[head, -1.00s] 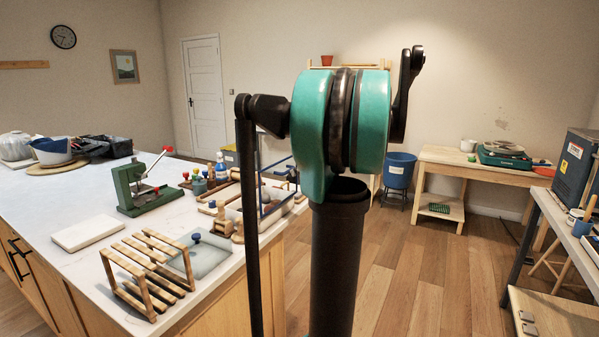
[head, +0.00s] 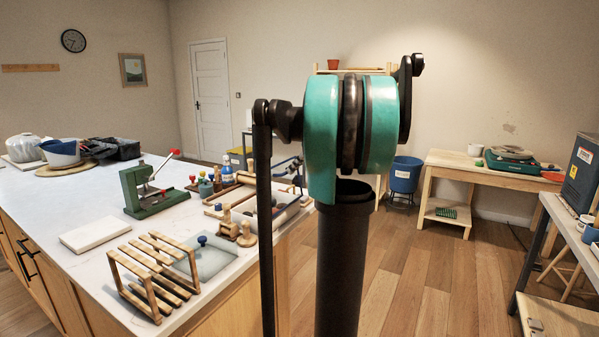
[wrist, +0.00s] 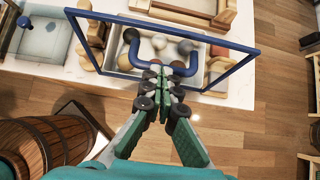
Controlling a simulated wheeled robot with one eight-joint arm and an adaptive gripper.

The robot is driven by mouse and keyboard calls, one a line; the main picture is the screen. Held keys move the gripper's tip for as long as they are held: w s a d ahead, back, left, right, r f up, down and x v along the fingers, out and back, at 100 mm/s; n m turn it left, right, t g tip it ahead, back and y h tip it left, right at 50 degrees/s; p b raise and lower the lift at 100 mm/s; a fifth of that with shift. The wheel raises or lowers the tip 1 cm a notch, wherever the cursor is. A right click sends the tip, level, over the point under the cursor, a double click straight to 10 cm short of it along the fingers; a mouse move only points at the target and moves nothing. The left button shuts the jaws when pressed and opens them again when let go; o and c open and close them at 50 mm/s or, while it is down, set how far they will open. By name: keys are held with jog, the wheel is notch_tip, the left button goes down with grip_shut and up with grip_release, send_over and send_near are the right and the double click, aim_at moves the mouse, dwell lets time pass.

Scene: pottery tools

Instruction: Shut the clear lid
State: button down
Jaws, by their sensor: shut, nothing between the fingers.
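The clear lid (wrist: 230,45) has a thin blue frame and stands tilted up over a pale box (wrist: 122,62) in the wrist view. Several brown, grey and pale balls (wrist: 160,42) lie in the box. A thick blue U-shaped handle (wrist: 131,42) shows beneath my fingertips. My gripper (wrist: 165,78) is shut and empty, with its tips over the handle's middle. I cannot tell whether they touch it. In the head view, my arm hides the gripper and part of the box (head: 292,212).
A slatted wooden rack (head: 152,275) and a grey tray with a blue knob (head: 208,262) lie left of the box. Small wooden tools (head: 237,232) stand close beside it. A wooden barrel (wrist: 95,130) is at lower left in the wrist view. Open floor (head: 440,270) lies right.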

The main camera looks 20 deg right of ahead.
jog(key=w+a+f+g+h, duration=0.2)
jog(key=w+a+f+g, duration=0.1)
jog(key=w, duration=0.4)
jog(key=w+a+f+g+h, duration=0.2)
jog(key=w+a+f+g, duration=0.1)
jog(key=w+a+f, duration=0.3)
jog(key=shift+w+a+h, duration=0.4)
jog(key=shift+w+a, duration=0.5)
jog(key=shift+a, duration=0.35)
